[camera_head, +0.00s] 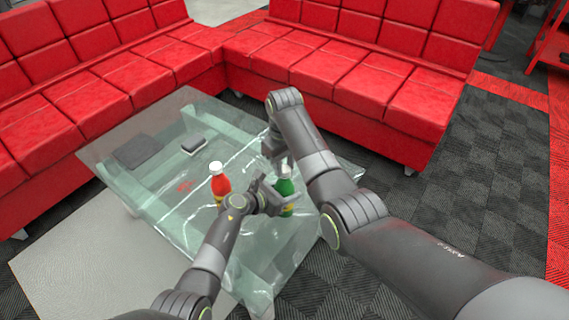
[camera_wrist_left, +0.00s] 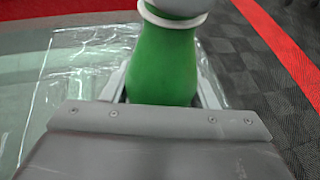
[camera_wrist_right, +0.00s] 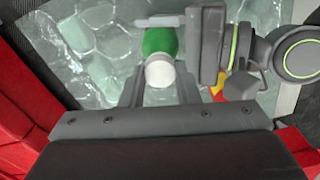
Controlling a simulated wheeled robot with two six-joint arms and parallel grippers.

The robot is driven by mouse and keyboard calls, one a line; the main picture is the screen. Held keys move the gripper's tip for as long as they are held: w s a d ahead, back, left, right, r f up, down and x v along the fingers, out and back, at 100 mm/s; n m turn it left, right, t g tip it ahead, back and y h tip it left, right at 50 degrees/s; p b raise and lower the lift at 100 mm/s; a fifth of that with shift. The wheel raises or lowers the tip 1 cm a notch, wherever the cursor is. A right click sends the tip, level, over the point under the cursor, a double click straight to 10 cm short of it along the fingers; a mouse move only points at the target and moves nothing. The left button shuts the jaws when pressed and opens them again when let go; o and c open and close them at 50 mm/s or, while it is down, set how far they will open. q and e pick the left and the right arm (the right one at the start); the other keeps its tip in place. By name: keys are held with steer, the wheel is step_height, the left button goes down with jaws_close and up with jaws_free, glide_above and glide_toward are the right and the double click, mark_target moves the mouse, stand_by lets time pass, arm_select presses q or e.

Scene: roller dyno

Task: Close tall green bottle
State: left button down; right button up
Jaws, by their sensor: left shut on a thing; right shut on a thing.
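The tall green bottle (camera_head: 286,189) stands upright at the right part of the glass table, with a white cap (camera_wrist_right: 160,74) at its top. My left gripper (camera_head: 278,196) comes in from the left and is shut on the bottle's green body, which also fills the left wrist view (camera_wrist_left: 163,68) between the fingers. My right gripper (camera_wrist_right: 160,92) reaches down from above and is shut on the white cap, one finger on each side. In the head view the right arm partly hides the cap, so its exact seating on the neck cannot be told.
A red bottle (camera_head: 220,184) with a white top stands left of the green one on the glass table (camera_head: 165,200). A dark flat pad (camera_head: 134,151) and a small dark block (camera_head: 193,143) lie farther back. Red sofas (camera_head: 340,75) border the table behind and left.

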steer(key=m, duration=2.1)
steer(key=shift+w+m, duration=0.1)
steer(key=shift+m, duration=0.3)
steer(key=m, duration=1.4)
steer(key=shift+m, duration=0.3)
steer(key=o, duration=0.9)
